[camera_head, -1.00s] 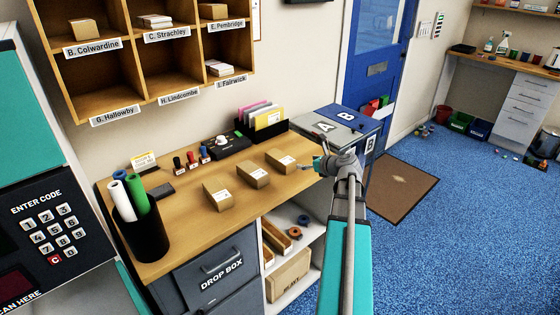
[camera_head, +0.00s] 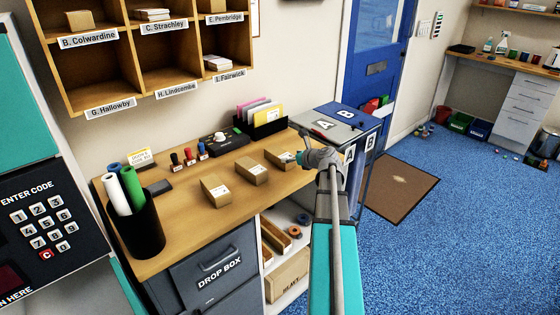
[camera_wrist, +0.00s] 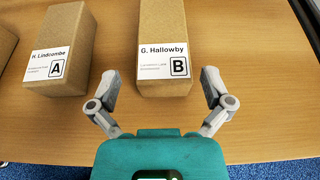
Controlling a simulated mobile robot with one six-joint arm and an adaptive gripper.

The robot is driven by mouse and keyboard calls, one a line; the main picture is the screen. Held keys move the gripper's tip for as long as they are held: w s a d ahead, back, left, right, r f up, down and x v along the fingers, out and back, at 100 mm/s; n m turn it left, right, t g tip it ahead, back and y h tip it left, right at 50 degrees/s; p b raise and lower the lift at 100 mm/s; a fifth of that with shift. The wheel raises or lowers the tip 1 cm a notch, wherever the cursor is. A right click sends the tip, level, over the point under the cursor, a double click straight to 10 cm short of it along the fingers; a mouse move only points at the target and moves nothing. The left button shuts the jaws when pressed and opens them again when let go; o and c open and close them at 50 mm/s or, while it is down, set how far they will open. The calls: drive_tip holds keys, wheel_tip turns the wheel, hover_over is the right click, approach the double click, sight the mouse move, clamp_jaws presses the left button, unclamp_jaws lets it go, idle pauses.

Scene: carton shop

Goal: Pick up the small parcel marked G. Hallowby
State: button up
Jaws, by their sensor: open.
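The parcel marked G. Hallowby (camera_wrist: 163,40) is a small brown carton. Its white label also bears a boxed B. In the wrist view it lies ahead of my open, empty gripper (camera_wrist: 160,78), its near end between the two fingertips, with a gap on each side. In the head view it appears to be the rightmost parcel (camera_head: 279,160) of the three on the wooden counter (camera_head: 185,220). My gripper (camera_head: 302,157) is at that parcel's right there, its fingers mostly hidden by my wrist.
The parcel marked H. Lindcombe (camera_wrist: 60,45), with a boxed A, lies just left. A third parcel (camera_wrist: 5,45) shows at the wrist view's left edge. A black file holder (camera_head: 267,124) stands behind. Bins A (camera_head: 325,126) and B (camera_head: 352,115) stand right of the counter.

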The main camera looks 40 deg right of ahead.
sight(283, 155)
drive_tip(key=shift+w, duration=0.15)
drive_tip(key=b+x, duration=0.2)
drive_tip(key=x, duration=0.2)
drive_tip(key=shift+d+f, duration=0.2)
drive_tip(key=shift+w+a+f, duration=0.1)
drive_tip(key=shift+w+f, duration=0.05)
drive_tip(key=shift+w, duration=0.35)
idle(0.3)
drive_tip(key=c, duration=1.1)
drive_tip(key=shift+o, duration=0.2)
drive_tip(key=shift+r, duration=0.2)
